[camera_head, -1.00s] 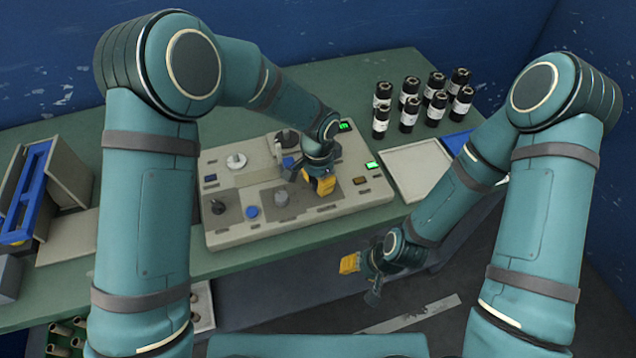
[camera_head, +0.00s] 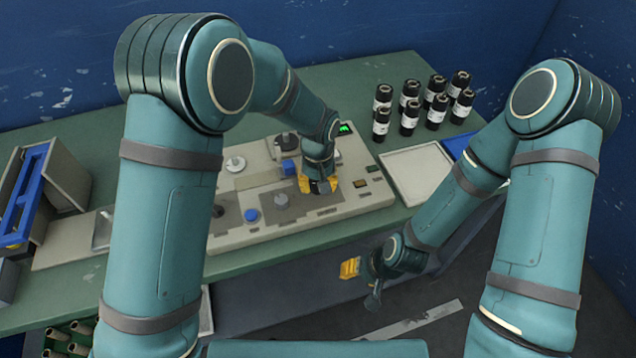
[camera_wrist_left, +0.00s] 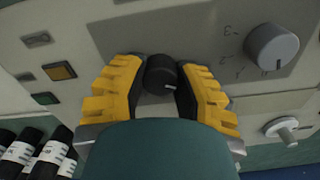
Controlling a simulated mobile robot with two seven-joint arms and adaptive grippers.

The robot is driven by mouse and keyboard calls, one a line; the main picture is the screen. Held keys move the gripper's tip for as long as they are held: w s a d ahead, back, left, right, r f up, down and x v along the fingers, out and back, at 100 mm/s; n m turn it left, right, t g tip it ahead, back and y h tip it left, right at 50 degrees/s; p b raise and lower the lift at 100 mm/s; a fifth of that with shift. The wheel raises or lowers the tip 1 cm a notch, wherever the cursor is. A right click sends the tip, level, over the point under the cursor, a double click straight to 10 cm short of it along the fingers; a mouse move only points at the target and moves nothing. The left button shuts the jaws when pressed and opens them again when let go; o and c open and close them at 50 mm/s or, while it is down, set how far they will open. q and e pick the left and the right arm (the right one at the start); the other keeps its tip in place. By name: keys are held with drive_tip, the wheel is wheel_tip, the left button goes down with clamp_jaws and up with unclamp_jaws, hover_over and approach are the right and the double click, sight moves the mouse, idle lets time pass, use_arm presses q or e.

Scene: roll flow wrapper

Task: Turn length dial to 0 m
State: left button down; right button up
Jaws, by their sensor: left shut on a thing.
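The control panel (camera_head: 330,212) lies on the green table. My left gripper (camera_head: 318,186) points down over its right part, and the arm and hand hide most of the knob there. In the left wrist view, the yellow fingers (camera_wrist_left: 160,92) stand on both sides of a black knob (camera_wrist_left: 159,72) with a pale pointer mark and are shut on it. A grey dial (camera_wrist_left: 272,46) with a printed scale sits apart to the right.
A lit green display (camera_head: 345,128) and small buttons (camera_head: 372,168) are on the panel. Several black bottles (camera_head: 408,115) stand behind a pale tray (camera_head: 415,172) at right. A blue-framed unit (camera_head: 28,190) stands at left. Floor before the table is open.

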use_arm(q)
drive_tip(key=shift+f+n+p, duration=0.1)
drive_tip(key=shift+n+p, duration=0.2)
drive_tip(key=shift+n, duration=1.4)
drive_tip(key=shift+s, duration=0.1)
drive_tip(key=c, duration=0.6)
unclamp_jaws()
drive_tip(key=shift+r, duration=0.55)
wheel_tip(320, 180, up, 11)
